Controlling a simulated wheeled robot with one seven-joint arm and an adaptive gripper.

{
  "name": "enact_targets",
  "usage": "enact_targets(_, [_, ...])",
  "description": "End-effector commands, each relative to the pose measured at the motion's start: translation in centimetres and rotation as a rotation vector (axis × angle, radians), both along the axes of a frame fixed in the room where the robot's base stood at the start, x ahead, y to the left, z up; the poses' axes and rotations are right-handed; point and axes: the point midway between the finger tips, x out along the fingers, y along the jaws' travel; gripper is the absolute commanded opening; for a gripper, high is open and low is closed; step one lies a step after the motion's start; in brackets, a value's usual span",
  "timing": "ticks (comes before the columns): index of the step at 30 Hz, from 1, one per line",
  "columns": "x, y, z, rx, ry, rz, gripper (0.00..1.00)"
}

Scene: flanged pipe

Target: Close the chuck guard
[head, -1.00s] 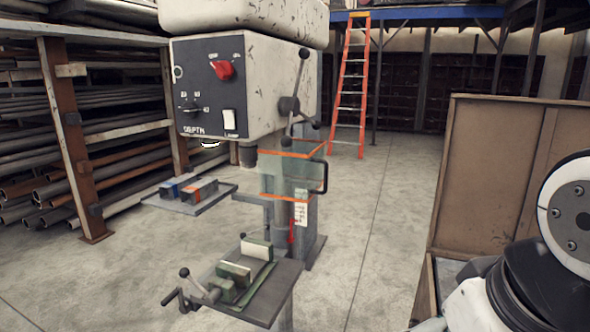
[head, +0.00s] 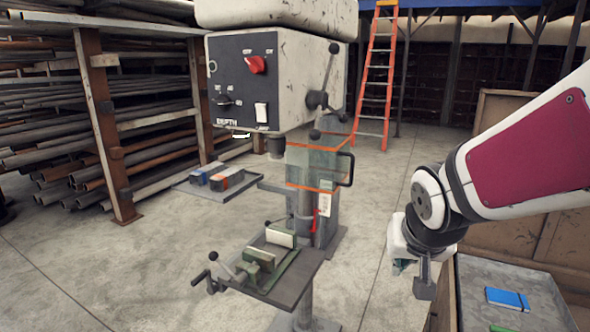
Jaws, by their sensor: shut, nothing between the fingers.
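The chuck guard (head: 318,166) is a clear panel with orange top and bottom edges and a black handle (head: 347,168) on its right side. It stands to the right of the drill press's chuck (head: 276,147), swung aside, and the chuck shows uncovered. My gripper (head: 424,288) hangs pointing down at the right, well apart from the guard, lower and to the right of its handle. It is shut and empty. Part of it is hidden behind its own wrist housing.
The drill press head (head: 285,85) has a feed lever on its right. A vise (head: 262,258) sits on the press table (head: 285,283). A tray (head: 228,188) is behind at left. Floor between press and crate is clear.

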Motion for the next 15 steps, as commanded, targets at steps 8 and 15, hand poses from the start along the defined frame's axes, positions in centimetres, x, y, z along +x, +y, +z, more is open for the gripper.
enact_targets(8, [8.7, 0.2, -3.7, 0.258, -0.163, -0.094, 0.0])
enact_targets(15, [14.7, 0.4, -4.1, 0.618, -0.36, -0.208, 0.0])
